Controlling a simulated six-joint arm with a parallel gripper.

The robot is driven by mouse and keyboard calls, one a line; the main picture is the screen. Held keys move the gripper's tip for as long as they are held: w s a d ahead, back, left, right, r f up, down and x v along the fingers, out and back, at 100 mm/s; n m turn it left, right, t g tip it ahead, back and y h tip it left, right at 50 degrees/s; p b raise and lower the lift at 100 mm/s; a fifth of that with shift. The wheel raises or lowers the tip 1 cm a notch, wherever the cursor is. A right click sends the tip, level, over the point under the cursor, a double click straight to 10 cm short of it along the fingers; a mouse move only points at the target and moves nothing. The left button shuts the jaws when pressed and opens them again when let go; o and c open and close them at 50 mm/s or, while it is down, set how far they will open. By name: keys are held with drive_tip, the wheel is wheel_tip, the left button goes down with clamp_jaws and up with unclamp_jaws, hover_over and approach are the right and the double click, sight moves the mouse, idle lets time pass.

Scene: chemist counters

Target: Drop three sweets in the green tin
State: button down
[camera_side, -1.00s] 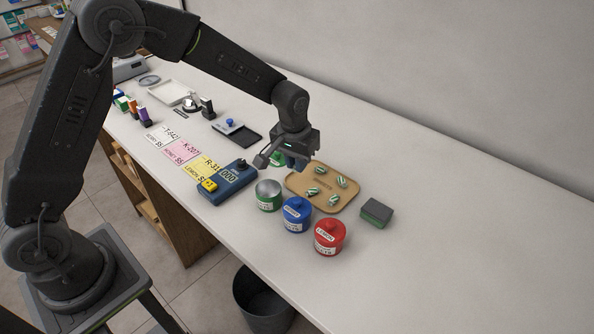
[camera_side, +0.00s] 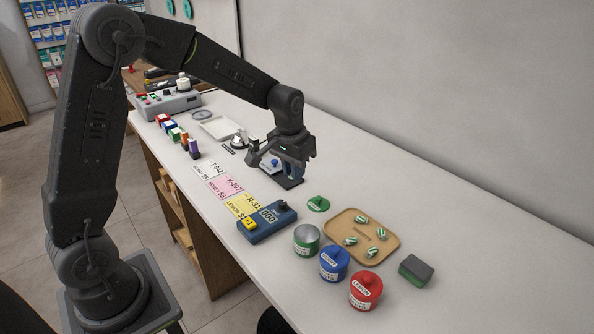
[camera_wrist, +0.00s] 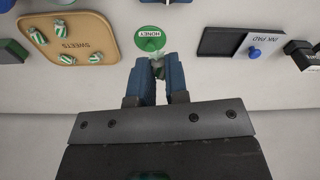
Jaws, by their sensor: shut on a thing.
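The green tin (camera_side: 306,244) stands lidless on the counter, left of a blue tin (camera_side: 334,264) and a red tin (camera_side: 365,291). Several green-and-white striped sweets lie on the tan sweets tray (camera_side: 393,252); the tray also shows in the wrist view (camera_wrist: 88,26). My gripper (camera_wrist: 159,75) is shut on a small pale green-and-white sweet (camera_wrist: 157,62), mostly hidden between the blue fingers. In the side view it hangs near the ink pad, away from the tin.
The ink pad (camera_wrist: 220,42) lies close to my gripper. A blue device with a yellow button (camera_side: 267,223) stands left of the green tin. A dark block with a green base (camera_side: 416,271) sits right of the tray. The counter's right end is clear.

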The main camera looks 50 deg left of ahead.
drive_tip(key=shift+d, duration=0.1)
approach(312, 229)
drive_tip(key=s+d, duration=0.1)
drive_tip(key=d, duration=0.1)
drive_tip(key=shift+s+d+f, duration=0.1)
drive_tip(key=shift+d+f, duration=0.05)
drive_tip(key=shift+f, duration=1.4)
drive_tip(key=shift+s+d+f, duration=0.1)
drive_tip(key=shift+d+f, duration=0.05)
drive_tip(key=shift+f, duration=1.35)
drive_tip(key=c, duration=1.1)
unclamp_jaws()
drive_tip(key=shift+o, duration=0.2)
wheel_tip(312, 229, up, 14)
drive_tip(key=s, duration=0.1)
drive_tip(key=shift+s+d, duration=0.15)
drive_tip(key=shift+s, duration=0.15)
